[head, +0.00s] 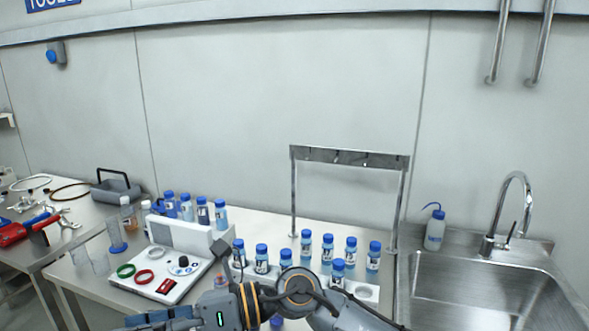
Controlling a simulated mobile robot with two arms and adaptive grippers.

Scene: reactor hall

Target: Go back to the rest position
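Part of one of my arms (290,292) shows at the bottom middle of the head view, with grey links, orange rings and a black cable. It lies in front of the near part of the white bench. No gripper fingers can be made out in this view, and I see nothing held. A dark part with blue patches is cut off by the bottom edge, left of the arm; I cannot tell what it is.
Several blue-capped bottles (327,249) stand behind my arm, under a metal rack (349,157). A white device (160,281) with green and red rings is to the left. A tool table (30,247) is at far left, a sink (480,290) at right.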

